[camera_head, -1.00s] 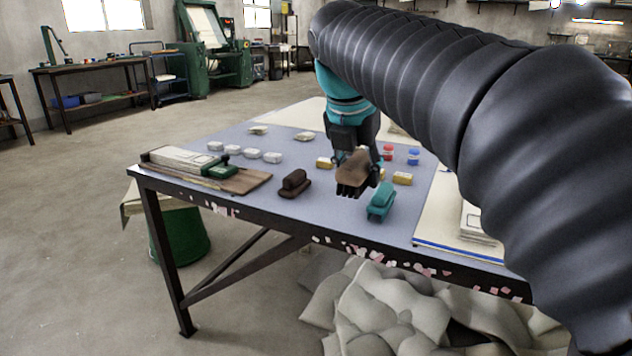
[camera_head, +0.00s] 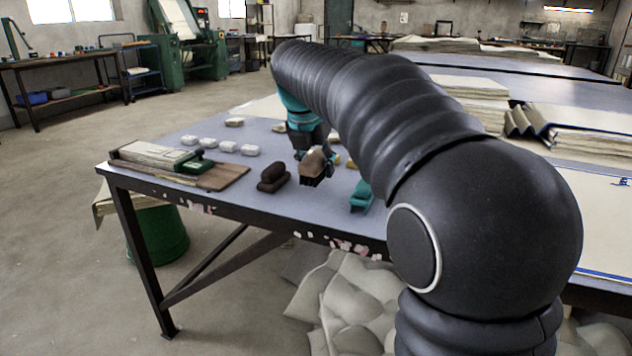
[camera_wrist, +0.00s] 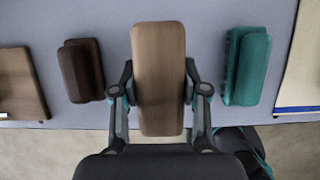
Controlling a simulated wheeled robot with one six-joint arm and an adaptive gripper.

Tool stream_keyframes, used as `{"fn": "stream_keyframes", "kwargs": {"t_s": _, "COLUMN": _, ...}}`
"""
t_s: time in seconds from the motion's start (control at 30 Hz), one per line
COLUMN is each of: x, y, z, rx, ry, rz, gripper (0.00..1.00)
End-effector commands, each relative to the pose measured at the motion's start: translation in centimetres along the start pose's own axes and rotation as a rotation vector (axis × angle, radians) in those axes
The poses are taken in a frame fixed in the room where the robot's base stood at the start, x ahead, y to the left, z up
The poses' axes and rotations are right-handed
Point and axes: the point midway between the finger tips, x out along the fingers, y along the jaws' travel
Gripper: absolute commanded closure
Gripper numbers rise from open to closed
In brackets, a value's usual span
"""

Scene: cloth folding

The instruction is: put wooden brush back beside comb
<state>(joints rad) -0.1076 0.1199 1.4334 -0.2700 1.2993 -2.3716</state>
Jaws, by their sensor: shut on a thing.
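The wooden brush (camera_head: 313,164) has a light brown back and dark bristles below. My gripper (camera_head: 318,156) is shut on it and holds it above the grey-blue table. In the wrist view the wooden brush (camera_wrist: 158,60) is upright in the picture, between the two fingers of my gripper (camera_wrist: 158,90). A dark brown brush-like block (camera_head: 273,177) lies to its left and also shows in the wrist view (camera_wrist: 82,70). A teal brush with bristles (camera_head: 361,195) lies to its right and shows in the wrist view (camera_wrist: 248,66). I cannot tell any piece clearly as a comb.
A brown board (camera_head: 225,177) with a green-ended tool on it lies at the left of the table (camera_head: 205,139). Small yellow pieces (camera_head: 352,164) are partly hidden by my arm. Bare surface lies around the dark block.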

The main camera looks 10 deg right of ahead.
Motion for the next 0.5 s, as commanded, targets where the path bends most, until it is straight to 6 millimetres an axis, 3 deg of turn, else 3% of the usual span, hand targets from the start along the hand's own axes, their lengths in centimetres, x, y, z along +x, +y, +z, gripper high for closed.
{"fn": "stream_keyframes", "kwargs": {"t_s": 0.3, "x": 3.4, "y": 0.0, "z": -1.4, "rx": 0.0, "ry": 0.0, "rz": -0.001, "gripper": 0.88}}
{"fn": "stream_keyframes", "kwargs": {"t_s": 0.5, "x": 3.6, "y": 0.0, "z": -1.5, "rx": 0.001, "ry": -0.002, "rz": 0.001, "gripper": 0.88}}
